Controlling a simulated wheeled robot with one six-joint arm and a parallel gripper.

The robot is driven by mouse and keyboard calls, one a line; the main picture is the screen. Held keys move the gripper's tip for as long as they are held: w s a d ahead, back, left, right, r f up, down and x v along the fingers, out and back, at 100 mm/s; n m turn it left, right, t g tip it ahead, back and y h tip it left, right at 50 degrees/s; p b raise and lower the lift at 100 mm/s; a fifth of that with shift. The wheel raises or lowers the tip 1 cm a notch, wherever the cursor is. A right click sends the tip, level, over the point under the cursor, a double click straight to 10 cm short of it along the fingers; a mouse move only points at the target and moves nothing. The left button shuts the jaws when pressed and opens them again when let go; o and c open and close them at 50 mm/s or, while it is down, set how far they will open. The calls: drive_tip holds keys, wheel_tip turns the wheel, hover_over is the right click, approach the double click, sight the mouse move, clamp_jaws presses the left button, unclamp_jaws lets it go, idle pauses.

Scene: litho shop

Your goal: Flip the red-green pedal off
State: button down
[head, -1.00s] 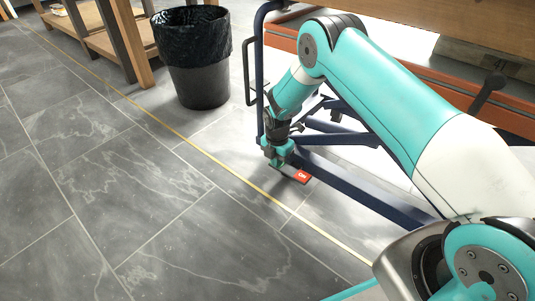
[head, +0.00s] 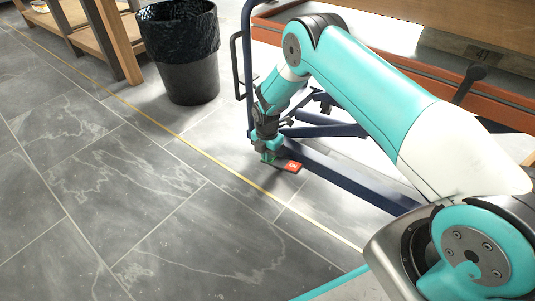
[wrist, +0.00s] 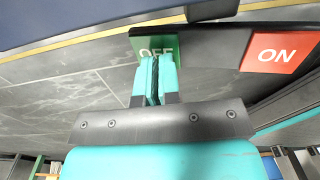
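The pedal is a flat dark bar on the floor with a red ON end (wrist: 283,53) and a green OFF end (wrist: 143,47). The red end (head: 291,166) also shows in the head view, just right of my gripper (head: 268,157). In the wrist view my gripper (wrist: 155,62) has its two teal fingers together with nothing between them. The fingertips overlap the lower edge of the green end and cover part of the word OFF. They look at or very close to it; I cannot tell if they press. The pedal's tilt is not clear.
A dark blue press frame (head: 350,177) stands beside the pedal, under an orange-edged machine (head: 390,68). A black bin (head: 183,55) and wooden bench (head: 110,30) stand farther back. A yellow floor line (head: 215,160) runs past on the left, with open tiles beyond.

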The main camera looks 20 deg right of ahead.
drive_tip(key=w+a+r+p, duration=0.1)
drive_tip(key=w+r+p, duration=0.2)
drive_tip(key=r+p, duration=0.4)
wheel_tip(320, 180, up, 6)
drive_tip(key=shift+a+r+p, duration=0.25)
drive_tip(key=shift+a+p, duration=0.1)
drive_tip(key=shift+a, duration=0.05)
